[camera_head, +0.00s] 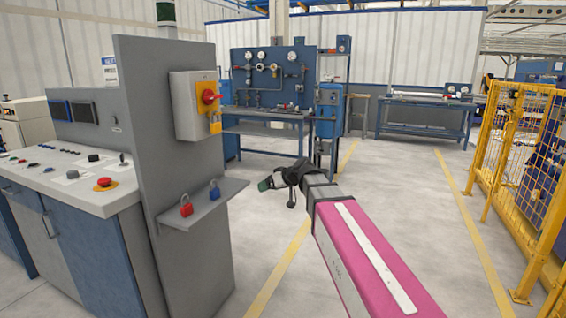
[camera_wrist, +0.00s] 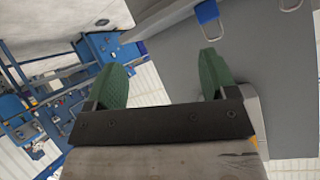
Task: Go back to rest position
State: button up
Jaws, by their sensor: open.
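My gripper (camera_head: 266,184) is in front of me in the head view, at the end of my pink and grey arm. Its tip points left, toward the grey control console's small shelf (camera_head: 222,203), with a gap between them. In the wrist view the two green fingers of my gripper (camera_wrist: 165,78) stand wide apart with nothing between them. A red padlock (camera_head: 186,206) and a blue padlock (camera_head: 214,190) are on the shelf. The blue padlock also shows at the top of the wrist view (camera_wrist: 207,12), beyond the fingers.
The console (camera_head: 90,190) with buttons and a grey upright panel fills the left. A yellow padlock (camera_head: 215,123) hangs at a red switch. Yellow fencing (camera_head: 520,180) stands at the right. Blue workbenches (camera_head: 275,105) are at the back. The floor between is clear.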

jog(key=s+d+f+m+g+h, duration=0.2)
jog(key=s+d+f+m+h, duration=0.1)
jog(key=s+d+f, duration=0.3)
jog(key=s+d+f+m+g+h, duration=0.1)
jog(key=s+d+f+m+h, duration=0.1)
jog(key=s+d+f, duration=0.5)
jog(key=s+d+f+m+g+h, duration=0.2)
jog(key=s+d+f+h, duration=0.3)
jog(key=d+f, duration=0.7)
notch_tip(320, 180, down, 4)
jog(key=shift+s+r+m+g, duration=0.15)
jog(key=shift+s+m+g, duration=0.15)
jog(key=shift+s+m, duration=0.45)
